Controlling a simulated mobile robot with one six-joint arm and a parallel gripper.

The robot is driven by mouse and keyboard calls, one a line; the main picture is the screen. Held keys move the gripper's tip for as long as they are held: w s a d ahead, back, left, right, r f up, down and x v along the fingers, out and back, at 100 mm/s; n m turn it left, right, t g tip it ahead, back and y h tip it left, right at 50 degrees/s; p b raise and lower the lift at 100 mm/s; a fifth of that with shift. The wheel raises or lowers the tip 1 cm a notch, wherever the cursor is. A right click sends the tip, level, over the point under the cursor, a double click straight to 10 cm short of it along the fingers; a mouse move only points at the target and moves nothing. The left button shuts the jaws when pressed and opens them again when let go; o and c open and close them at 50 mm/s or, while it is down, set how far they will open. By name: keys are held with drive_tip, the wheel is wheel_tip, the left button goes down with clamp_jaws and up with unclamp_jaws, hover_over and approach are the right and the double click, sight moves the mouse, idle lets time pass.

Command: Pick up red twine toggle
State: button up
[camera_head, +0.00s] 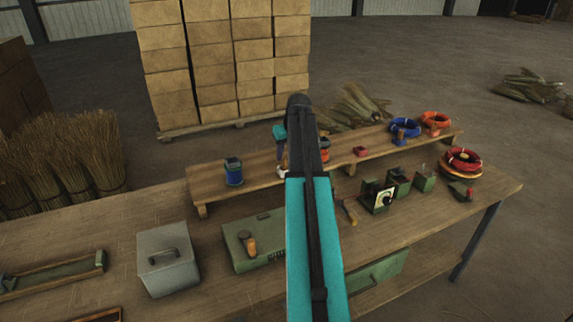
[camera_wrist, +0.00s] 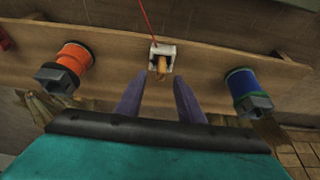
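The red twine toggle (camera_wrist: 161,68) is a small orange-brown peg in a white holder (camera_wrist: 154,55) on the wooden shelf; a thin red twine runs up from it in the wrist view. In the head view the white holder (camera_head: 282,173) shows just left of my arm, and I cannot make out the toggle there. My gripper (camera_wrist: 160,82) is open, its two dark fingers apart and pointing at the toggle, one to each side of it in the picture. Nothing is between the fingertips. I cannot tell the exact gap to the toggle.
On the shelf (camera_wrist: 205,65), an orange spool (camera_wrist: 74,57) and a blue spool (camera_wrist: 241,82) flank the holder. A small red block (camera_head: 360,151) and twine coils (camera_head: 405,127) lie further right. On the bench are a grey box (camera_head: 167,260) and a green case (camera_head: 262,258).

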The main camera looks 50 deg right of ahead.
sight(284, 166)
drive_tip(key=shift+x, duration=1.15)
clamp_jaws()
